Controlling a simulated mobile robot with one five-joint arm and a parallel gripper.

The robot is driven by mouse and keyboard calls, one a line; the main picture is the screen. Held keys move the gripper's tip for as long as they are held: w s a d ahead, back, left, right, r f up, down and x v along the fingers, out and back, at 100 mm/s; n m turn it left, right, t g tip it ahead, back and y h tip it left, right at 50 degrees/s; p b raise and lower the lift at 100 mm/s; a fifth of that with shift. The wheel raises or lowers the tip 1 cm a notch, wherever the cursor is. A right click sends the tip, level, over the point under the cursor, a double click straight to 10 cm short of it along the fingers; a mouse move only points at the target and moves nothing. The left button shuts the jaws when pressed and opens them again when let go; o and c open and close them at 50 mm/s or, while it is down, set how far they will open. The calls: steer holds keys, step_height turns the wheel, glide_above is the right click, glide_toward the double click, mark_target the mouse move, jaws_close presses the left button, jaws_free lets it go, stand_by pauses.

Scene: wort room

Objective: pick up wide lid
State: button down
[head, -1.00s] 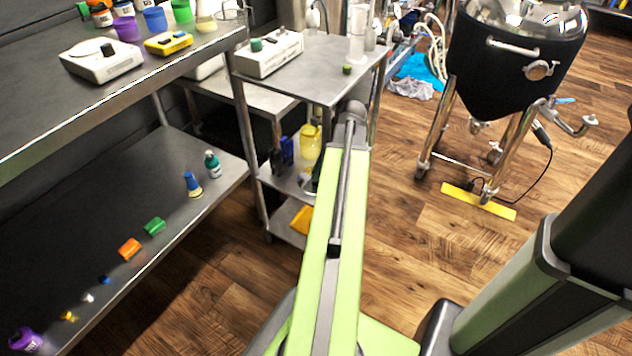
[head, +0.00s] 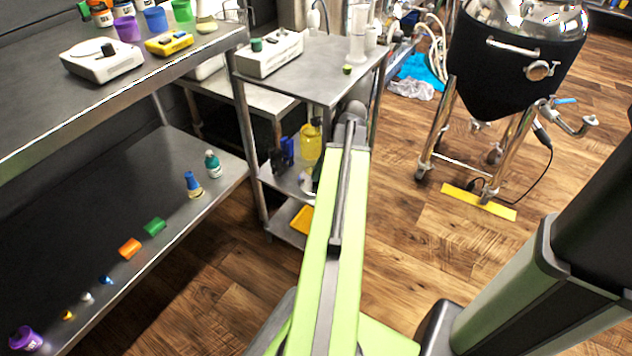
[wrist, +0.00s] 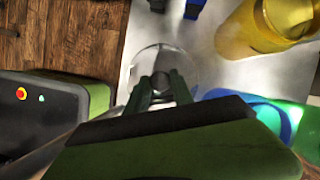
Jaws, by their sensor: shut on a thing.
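The wide lid (wrist: 182,62) looks like a clear, round disc in the wrist view, over a pale grey metal shelf (wrist: 215,75). My gripper (wrist: 162,88) is shut on the dark knob at the middle of the lid. I cannot tell whether the lid touches the shelf or is lifted off it. In the head view my arm hides most of the gripper and lid.
A yellow container (wrist: 250,28) stands at the upper right of the lid, with blue items (wrist: 193,8) above. Blue and green round things (wrist: 265,115) lie close on the right. The cart's top shelf (head: 325,75) is overhead. Wooden floor (wrist: 60,35) is left.

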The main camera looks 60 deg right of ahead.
steer(key=shift+r, duration=0.1)
steer(key=shift+r+p, duration=0.2)
steer(key=shift+p, duration=0.1)
steer(key=s, duration=0.5)
steer(key=shift+r+p, duration=0.35)
steer(key=s+d+f+b, duration=0.1)
steer(key=s+d, duration=0.2)
steer(key=s, duration=0.4)
steer(key=s+d+f+b, duration=0.1)
steer(key=s+d, duration=0.2)
steer(key=s, duration=0.5)
steer(key=shift+s, duration=0.2)
